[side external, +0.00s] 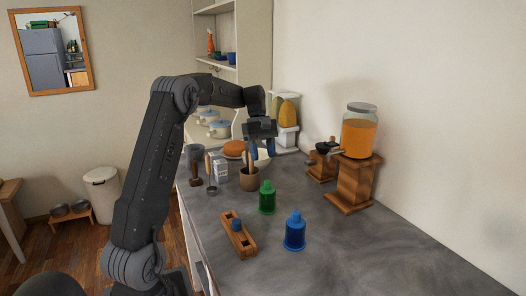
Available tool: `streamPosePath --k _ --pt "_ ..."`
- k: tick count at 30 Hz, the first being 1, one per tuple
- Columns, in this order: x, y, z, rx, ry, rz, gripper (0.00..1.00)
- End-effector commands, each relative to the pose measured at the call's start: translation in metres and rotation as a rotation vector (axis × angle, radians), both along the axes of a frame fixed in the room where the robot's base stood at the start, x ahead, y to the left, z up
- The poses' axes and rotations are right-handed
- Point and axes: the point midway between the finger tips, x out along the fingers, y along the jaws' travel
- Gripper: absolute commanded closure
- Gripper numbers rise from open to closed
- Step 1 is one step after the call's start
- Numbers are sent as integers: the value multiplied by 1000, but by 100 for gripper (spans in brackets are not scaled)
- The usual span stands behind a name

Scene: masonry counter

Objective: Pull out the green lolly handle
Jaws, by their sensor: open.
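A green bottle-shaped piece (267,198) with a narrower top stands upright on the grey counter. It is the only green item I can pick out near the arm, and I cannot tell which part of it is a lolly handle. A similar blue piece (294,233) stands in front of it, to the right. A wooden block (241,241) with a blue knob (236,225) lies to the left. My gripper (262,152) is open, pointing down above and behind the green piece, near a brown pot. Nothing shows between its fingers.
The brown pot (250,181) holds wooden utensils just below my gripper. A carton (220,167) and a dark wooden tool (195,177) stand left. An orange drink jar (359,134) sits on a wooden stand (354,181) at right. The front-right counter (380,255) is clear.

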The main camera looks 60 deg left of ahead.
Motion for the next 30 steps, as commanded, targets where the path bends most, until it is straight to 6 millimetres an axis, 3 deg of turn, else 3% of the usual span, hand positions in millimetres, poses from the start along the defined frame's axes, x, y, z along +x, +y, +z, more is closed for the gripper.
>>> streamPosePath --k 18,30 --pt "-1 -24 -61 0 0 -5 53" --pt "-1 -31 -80 2 -2 -5 53"
